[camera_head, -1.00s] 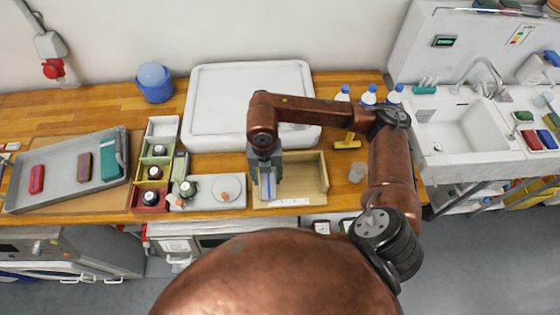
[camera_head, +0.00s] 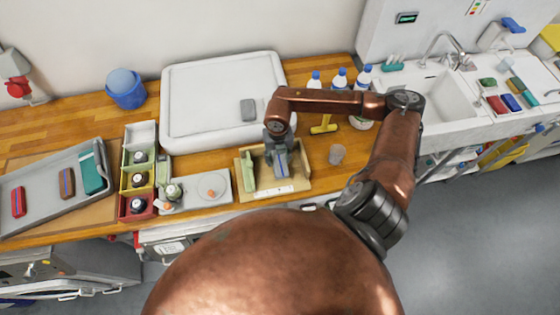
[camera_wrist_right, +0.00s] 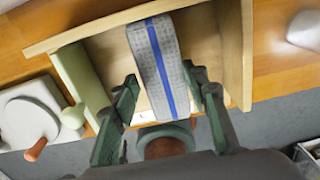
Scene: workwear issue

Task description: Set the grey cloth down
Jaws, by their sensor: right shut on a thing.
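The grey cloth (camera_head: 282,166) is a folded strip with a blue stripe, and it shows large in the wrist view (camera_wrist_right: 160,62). My right gripper (camera_head: 278,150) points down with the cloth between its fingers, which also show in the wrist view (camera_wrist_right: 164,88). It is shut on the cloth. The cloth is over or inside the open wooden box (camera_head: 282,189), right of a pale green piece (camera_head: 249,171) at the box's left side. I cannot tell whether the cloth touches the box floor. My left gripper is not in view.
A grey tray (camera_head: 45,214) at left holds red, brown and teal folded items. Coloured bins (camera_head: 136,207) and a grey plate (camera_head: 215,200) stand left of the box. Behind are a white lid (camera_head: 205,72) with a grey block, a yellow tool (camera_head: 324,127) and bottles.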

